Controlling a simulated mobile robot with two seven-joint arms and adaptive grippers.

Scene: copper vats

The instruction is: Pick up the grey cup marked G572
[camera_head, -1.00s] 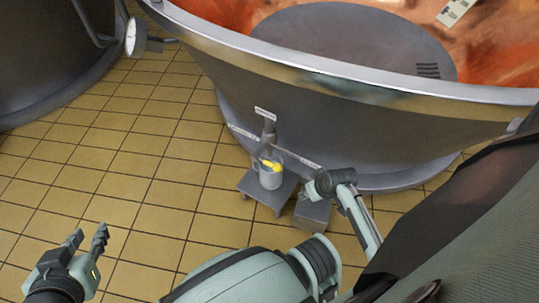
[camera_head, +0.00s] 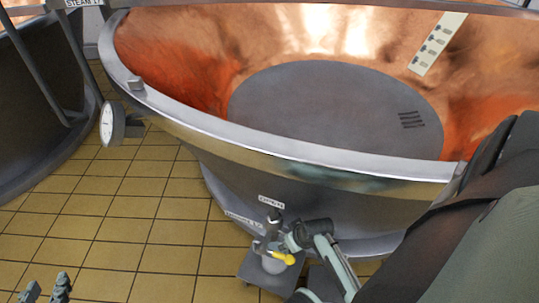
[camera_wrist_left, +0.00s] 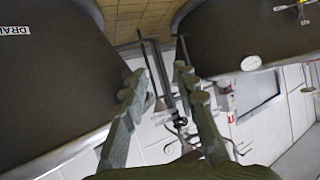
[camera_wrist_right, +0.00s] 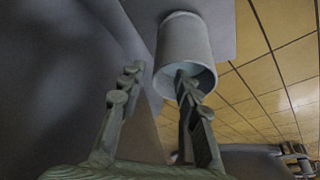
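A grey cup (camera_head: 273,264) stands on a small grey stand below the outlet of the copper vat, partly covered by a yellow part. In the right wrist view a plain grey cup (camera_wrist_right: 186,42) shows close up, its mouth toward my right gripper (camera_wrist_right: 158,85). That gripper is open; one finger overlaps the cup's mouth, the other is beside the cup. I cannot tell whether they touch. No G572 marking is readable. My left gripper (camera_head: 45,288) is open and empty at the lower left, far from the cup; it also shows in the left wrist view (camera_wrist_left: 158,82).
The large copper vat (camera_head: 235,160) with a metal rim rises right behind the cup. The stand (camera_head: 252,272) is low. An outlet with an OPEN label (camera_head: 271,202) is just above. A round gauge (camera_head: 107,124) juts out at left. Tiled floor (camera_head: 120,225) is clear at left.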

